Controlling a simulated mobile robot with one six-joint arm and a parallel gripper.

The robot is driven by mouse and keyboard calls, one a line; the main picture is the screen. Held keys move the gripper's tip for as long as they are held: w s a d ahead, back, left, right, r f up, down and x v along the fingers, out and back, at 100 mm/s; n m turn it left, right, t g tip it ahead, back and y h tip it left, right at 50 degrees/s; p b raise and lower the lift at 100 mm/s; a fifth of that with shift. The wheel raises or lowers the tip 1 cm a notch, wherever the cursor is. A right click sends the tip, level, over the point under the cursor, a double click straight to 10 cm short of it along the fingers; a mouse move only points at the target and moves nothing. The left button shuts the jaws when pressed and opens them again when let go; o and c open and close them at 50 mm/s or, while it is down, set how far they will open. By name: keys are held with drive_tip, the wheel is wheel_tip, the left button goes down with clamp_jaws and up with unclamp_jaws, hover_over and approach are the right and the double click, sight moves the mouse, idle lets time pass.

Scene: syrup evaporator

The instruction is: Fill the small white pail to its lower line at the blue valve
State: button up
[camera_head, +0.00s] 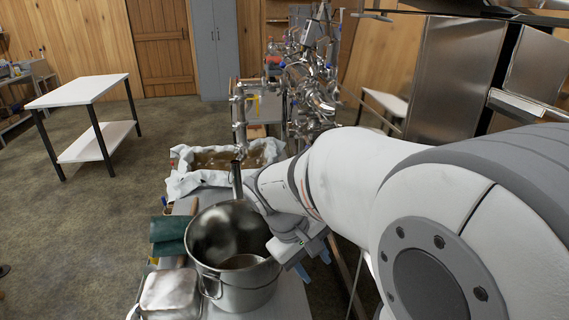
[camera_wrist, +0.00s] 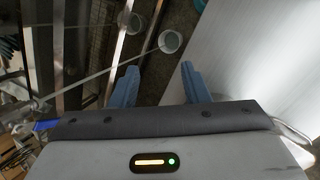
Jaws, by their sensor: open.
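My gripper (camera_wrist: 157,68) is open and empty, its two blue fingers spread apart. In the head view my gripper (camera_head: 313,265) is mostly hidden behind my arm, just right of a large steel pot. In the wrist view a pale round container (camera_wrist: 170,41) lies beyond the fingertips, apart from them, and a second one (camera_wrist: 135,22) is up and left of it. I cannot tell whether either is the small white pail. No lower line is readable. Small blue parts (camera_head: 283,65) show among the steel pipes; I cannot tell which is the blue valve.
The steel pot (camera_head: 232,255) stands on the bench close to my arm. A white table (camera_head: 80,91) stands left, with open floor (camera_head: 110,220) between.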

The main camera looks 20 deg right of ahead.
drive_tip(key=w+d+n+g+h+p, duration=0.1)
drive_tip(key=w+d+n+g+h, duration=0.2)
drive_tip(key=w+d+n+h, duration=0.8)
drive_tip(key=w+d+m+h+p, duration=0.1)
drive_tip(key=w+d+m, duration=0.3)
drive_tip(key=d, duration=0.8)
drive_tip(key=shift+w+d+h, duration=0.2)
drive_tip(key=shift+d+h, duration=0.1)
drive_tip(key=shift+h, duration=0.2)
drive_tip(key=shift+c, duration=0.4)
clamp_jaws()
